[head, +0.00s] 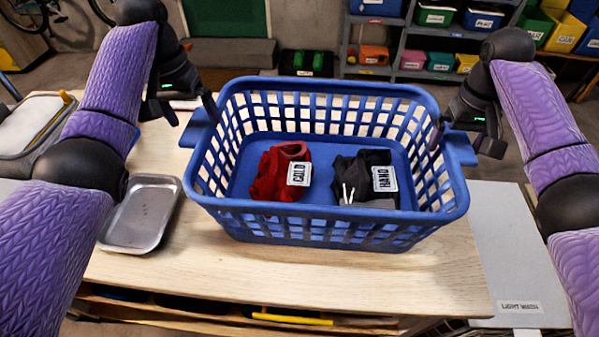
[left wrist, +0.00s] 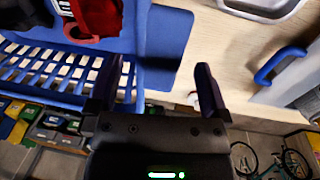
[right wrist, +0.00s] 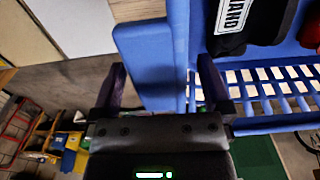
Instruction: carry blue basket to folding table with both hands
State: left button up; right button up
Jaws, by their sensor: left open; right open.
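The blue basket (head: 335,232) stands upright on a wooden-topped table (head: 300,275). It holds a red cloth item tagged COLD (head: 270,175) and a black one tagged HAND (head: 350,172). My left gripper (head: 192,112) is open at the basket's left handle (head: 193,130). In the left wrist view the handle (left wrist: 165,45) lies between the parted fingers (left wrist: 158,85). My right gripper (head: 466,140) is open at the right handle (head: 459,150). In the right wrist view that handle (right wrist: 148,55) lies between the parted fingers (right wrist: 160,80). I cannot tell whether the fingers touch the handles.
A metal tray (head: 140,215) lies left of the basket on the tabletop. A pale surface labelled LIGHT WASH (head: 510,250) is at right. Shelves with coloured bins (head: 435,40) stand at the back. A grey container (head: 35,125) is at far left.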

pick_arm(q)
jog(key=r, duration=0.4)
jog(key=a+r, duration=0.1)
jog(key=r, duration=0.2)
jog(key=shift+r, duration=0.2)
pick_arm(e)
jog(key=shift+r, duration=0.2)
notch_tip(320, 180, up, 12)
jog(key=shift+f, duration=0.2)
pick_arm(q)
jog(key=shift+s, duration=0.1)
pick_arm(e)
jog(key=shift+s, duration=0.1)
